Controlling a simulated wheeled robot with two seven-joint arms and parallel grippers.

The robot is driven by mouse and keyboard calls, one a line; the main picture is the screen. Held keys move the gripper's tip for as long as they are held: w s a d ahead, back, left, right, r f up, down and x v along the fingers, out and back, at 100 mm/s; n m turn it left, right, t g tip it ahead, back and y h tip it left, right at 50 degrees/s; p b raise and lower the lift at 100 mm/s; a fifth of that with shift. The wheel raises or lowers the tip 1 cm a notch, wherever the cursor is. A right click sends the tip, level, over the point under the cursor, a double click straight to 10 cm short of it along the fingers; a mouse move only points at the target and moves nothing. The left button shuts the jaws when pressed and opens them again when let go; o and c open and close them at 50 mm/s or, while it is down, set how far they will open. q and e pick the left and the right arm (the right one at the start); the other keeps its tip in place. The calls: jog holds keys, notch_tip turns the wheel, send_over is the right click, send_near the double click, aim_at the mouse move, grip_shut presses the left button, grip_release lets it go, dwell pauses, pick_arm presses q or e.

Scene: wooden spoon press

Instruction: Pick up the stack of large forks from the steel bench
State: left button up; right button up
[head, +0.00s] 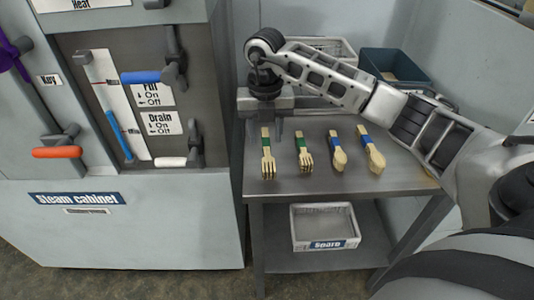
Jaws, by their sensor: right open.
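The stack of large forks (268,165), pale wood with a green band, lies at the left end of the steel bench (310,187). Its tines point toward me. A slightly shorter green-banded fork stack (305,158) lies to its right. My right gripper (264,128) points down at the handle end of the large forks, with its fingers apart and nothing seen between them. I cannot tell its exact height over the bench. The gripper body hides the area behind the handle. My left gripper is not in view.
Two blue-banded spoon stacks (338,158) (375,157) lie further right. A dark bin (397,62) and a pale crate (347,47) stand behind my right arm. A "Spare" crate (324,228) sits on the lower shelf. The steam cabinet (130,222), with protruding handles, stands left.

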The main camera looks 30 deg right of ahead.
aim_at(267, 151)
notch_tip(267, 151, down, 5)
jog(key=shift+d+f, duration=0.1)
jog(key=shift+d, duration=0.05)
grip_shut()
jog(key=shift+r, duration=0.2)
